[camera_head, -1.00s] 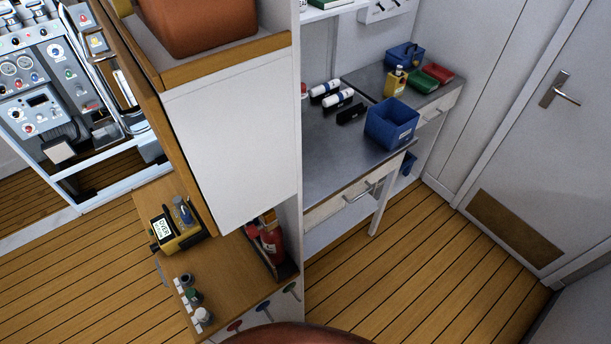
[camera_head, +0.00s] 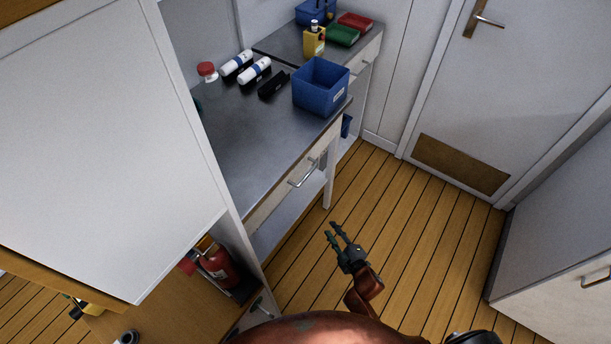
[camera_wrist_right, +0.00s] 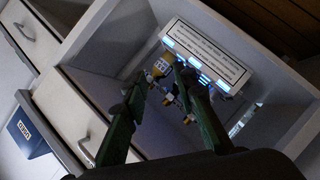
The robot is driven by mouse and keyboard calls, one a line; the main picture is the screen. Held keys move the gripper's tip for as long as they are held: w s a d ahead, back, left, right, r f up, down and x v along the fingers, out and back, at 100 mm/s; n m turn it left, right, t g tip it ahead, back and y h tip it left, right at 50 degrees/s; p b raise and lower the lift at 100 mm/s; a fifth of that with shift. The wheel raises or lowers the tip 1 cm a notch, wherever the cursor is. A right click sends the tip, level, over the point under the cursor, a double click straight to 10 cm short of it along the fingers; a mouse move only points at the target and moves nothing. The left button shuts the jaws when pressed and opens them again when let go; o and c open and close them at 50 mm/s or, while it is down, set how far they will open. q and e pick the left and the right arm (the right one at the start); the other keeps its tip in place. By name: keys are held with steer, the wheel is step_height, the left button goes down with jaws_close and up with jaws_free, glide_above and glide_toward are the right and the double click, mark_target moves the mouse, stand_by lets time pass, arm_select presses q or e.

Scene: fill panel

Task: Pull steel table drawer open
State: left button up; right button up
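The steel table (camera_head: 235,140) stands in the middle of the head view, with a pale drawer front (camera_head: 275,203) below its top. The drawer looks shut, with a metal bar handle (camera_head: 303,173) on its front. My right gripper (camera_head: 334,232) is over the wooden floor, apart from the handle and to its lower right in the picture. It is open and empty. Its green fingers also show spread in the right wrist view (camera_wrist_right: 162,78), with pale fronts and a bar handle (camera_wrist_right: 86,150) to their left. My left gripper is not in view.
A blue bin (camera_head: 320,88), white bottles (camera_head: 254,71) and a black item (camera_head: 273,84) sit on the steel top. A white cabinet panel (camera_head: 90,140) and a red extinguisher (camera_head: 217,268) are at left. The floor (camera_head: 400,230) right of the table is clear.

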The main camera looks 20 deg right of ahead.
steer(key=w+a+r+n+t+y+b, duration=0.1)
steer(key=w+r+n+t, duration=0.15)
steer(key=r, duration=0.45)
steer(key=w+a+r+n+t+y+b, duration=0.1)
steer(key=w+a+r+n, duration=0.15)
steer(key=r, duration=0.35)
steer(key=n+t+y+b, duration=0.1)
steer(key=n+t, duration=0.1)
glide_toward(308, 173)
steer(key=w, duration=0.2)
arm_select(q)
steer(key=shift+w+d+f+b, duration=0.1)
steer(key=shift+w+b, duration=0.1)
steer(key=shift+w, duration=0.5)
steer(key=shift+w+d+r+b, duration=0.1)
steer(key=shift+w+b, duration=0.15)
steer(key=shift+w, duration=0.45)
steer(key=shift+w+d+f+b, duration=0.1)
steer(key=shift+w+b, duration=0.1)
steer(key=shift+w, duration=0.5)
arm_select(e)
steer(key=shift+g, duration=0.25)
steer(key=shift+a+x, duration=0.15)
steer(key=shift+x, duration=1.85)
steer(key=shift+a+x, duration=0.1)
steer(key=shift+x, duration=1.85)
steer(key=shift+s+r, duration=0.1)
steer(key=shift+c, duration=0.3)
jaws_close()
